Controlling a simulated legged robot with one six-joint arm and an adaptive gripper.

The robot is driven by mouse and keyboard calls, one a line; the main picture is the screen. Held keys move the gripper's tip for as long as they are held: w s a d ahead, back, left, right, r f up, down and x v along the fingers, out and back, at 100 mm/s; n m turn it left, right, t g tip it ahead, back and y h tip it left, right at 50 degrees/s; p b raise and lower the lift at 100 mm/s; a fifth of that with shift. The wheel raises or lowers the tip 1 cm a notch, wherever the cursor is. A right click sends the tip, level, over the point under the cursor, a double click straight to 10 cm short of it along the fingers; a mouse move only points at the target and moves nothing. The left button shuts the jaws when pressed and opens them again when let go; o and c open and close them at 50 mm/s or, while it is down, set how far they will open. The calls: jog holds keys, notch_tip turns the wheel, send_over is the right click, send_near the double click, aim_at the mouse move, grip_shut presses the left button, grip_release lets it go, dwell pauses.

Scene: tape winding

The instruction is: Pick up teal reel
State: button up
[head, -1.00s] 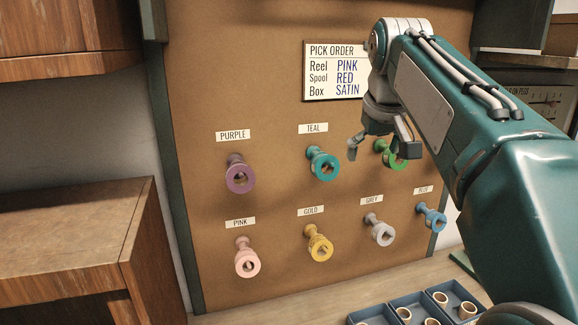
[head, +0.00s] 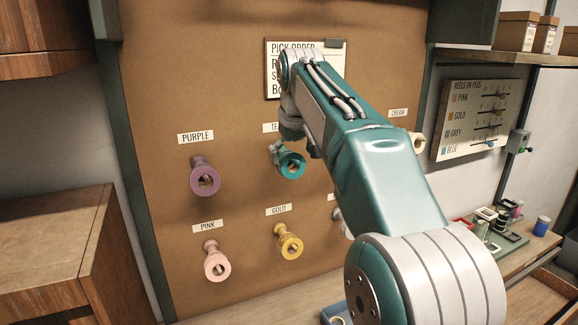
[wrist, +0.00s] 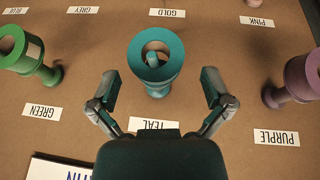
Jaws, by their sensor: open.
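The teal reel (head: 292,166) hangs on its peg on the brown pegboard, under a TEAL label partly hidden by my arm in the head view. In the wrist view the teal reel (wrist: 155,62) is upper centre, with its hollow end facing the camera and the peg tip showing inside. My gripper (wrist: 158,90) is open, one finger on each side of the reel's lower part. Gaps show between the fingers and the reel, so it looks not gripped. In the head view my arm hides most of the gripper; one finger shows at the reel's left.
A purple reel (head: 205,178), pink reel (head: 217,264) and gold reel (head: 289,243) hang nearby. A green reel (wrist: 22,50) is at left in the wrist view. A wooden cabinet (head: 60,250) stands at left. A cluttered bench (head: 500,235) is at right.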

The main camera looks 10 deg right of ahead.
aim_at(293, 160)
jog(key=x, duration=0.3)
jog(key=shift+w, duration=0.1)
jog(key=shift+w+d+f, duration=0.2)
jog(key=shift+d+f, duration=0.05)
jog(key=shift+f, duration=0.2)
jog(key=shift+a, duration=0.1)
jog(key=c, duration=0.8)
jog(key=shift+r, duration=0.1)
